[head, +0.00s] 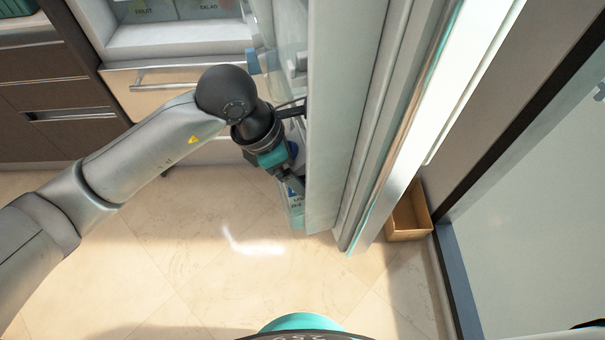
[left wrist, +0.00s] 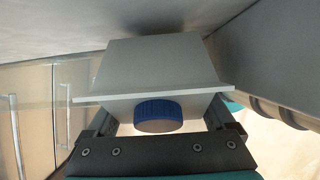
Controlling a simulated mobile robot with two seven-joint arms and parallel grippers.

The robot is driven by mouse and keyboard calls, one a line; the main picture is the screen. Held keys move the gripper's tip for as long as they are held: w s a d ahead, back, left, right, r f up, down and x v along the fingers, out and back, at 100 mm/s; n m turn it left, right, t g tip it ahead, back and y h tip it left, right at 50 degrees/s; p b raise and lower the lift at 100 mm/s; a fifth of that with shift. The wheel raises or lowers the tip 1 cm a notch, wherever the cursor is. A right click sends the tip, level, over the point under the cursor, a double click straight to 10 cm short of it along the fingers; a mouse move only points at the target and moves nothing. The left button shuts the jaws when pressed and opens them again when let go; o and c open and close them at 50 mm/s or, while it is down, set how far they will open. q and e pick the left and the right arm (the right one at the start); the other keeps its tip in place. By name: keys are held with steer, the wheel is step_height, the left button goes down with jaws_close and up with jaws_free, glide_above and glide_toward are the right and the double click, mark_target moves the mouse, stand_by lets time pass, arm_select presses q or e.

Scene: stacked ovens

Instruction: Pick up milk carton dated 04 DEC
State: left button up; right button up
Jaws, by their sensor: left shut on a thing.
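A pale carton (left wrist: 155,65) with a blue round cap (left wrist: 155,116) fills the middle of the left wrist view. My left gripper (left wrist: 158,128) is shut on it, with one finger at each side. No date can be read on it. In the head view my left gripper (head: 294,184) is at the inner side of the open fridge door (head: 340,120), partly hidden by the wrist and the door edge. A small lettered surface (head: 296,199) shows just below the fingers; its text is too small to read. My right gripper is out of view.
The fridge door stands open right beside the left arm. A drawer with a bar handle (head: 190,75) lies below the fridge compartment, behind the arm. An open cardboard box (head: 409,215) sits on the floor right of the door. The tiled floor in front is clear.

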arm_select(q)
jaws_close()
steer(key=shift+r, duration=0.15)
